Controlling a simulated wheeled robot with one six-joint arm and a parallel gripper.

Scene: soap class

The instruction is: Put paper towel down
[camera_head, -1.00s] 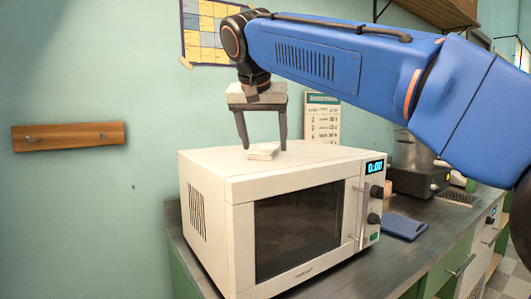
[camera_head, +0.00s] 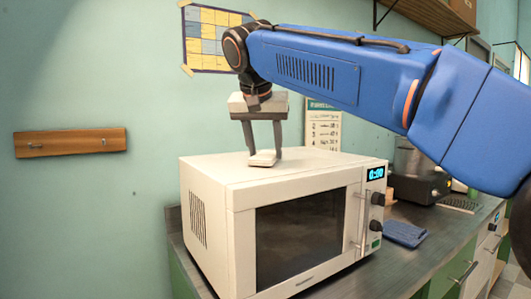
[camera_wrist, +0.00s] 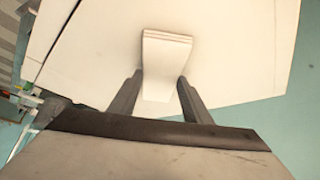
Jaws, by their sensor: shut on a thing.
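The paper towel (camera_head: 262,160) is a small, white, folded stack at the top of the white microwave (camera_head: 228,180). My gripper (camera_head: 263,150) points straight down above the microwave, with its two dark fingers closed in on the towel's sides. In the wrist view, the towel (camera_wrist: 165,55) extends out from between the fingertips (camera_wrist: 160,80), over the microwave's white top (camera_wrist: 230,60). I cannot tell whether the towel's underside touches the microwave top or hangs just above it.
The microwave stands on a grey counter (camera_head: 405,262). A folded blue cloth (camera_head: 405,234) lies to its right, near a dark appliance (camera_head: 420,188). A wooden peg rail (camera_head: 70,143) and a calendar (camera_head: 212,37) are on the wall. The microwave top around the towel is clear.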

